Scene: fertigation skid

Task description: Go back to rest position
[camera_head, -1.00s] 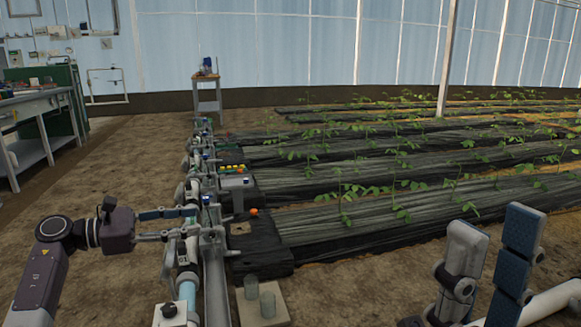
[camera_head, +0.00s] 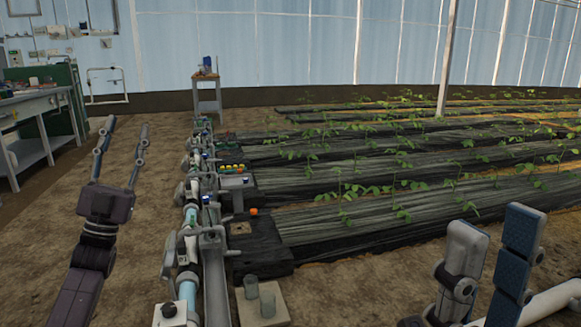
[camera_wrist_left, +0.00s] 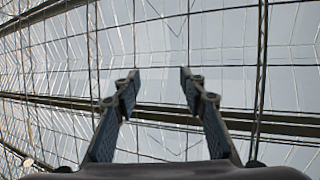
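My left gripper (camera_head: 125,132) points up at the left of the head view, over the bare soil. Its two fingers are spread wide with nothing between them. In the left wrist view the left gripper (camera_wrist_left: 155,82) also shows open and empty, against the greenhouse roof. My right gripper (camera_head: 497,232) is at the lower right of the head view, its fingers pointing up and apart, with nothing seen between them. The fertigation skid (camera_head: 212,262), with pipes and valves, runs up the middle-left, to the right of the left gripper and apart from it.
A workbench (camera_head: 30,107) stands at the far left. A small stand (camera_head: 207,100) is at the back. Plant beds under black film (camera_head: 350,203) fill the right. Two grey cylinders sit on a pale board (camera_head: 277,310) at the skid's near end. Soil left of the skid is clear.

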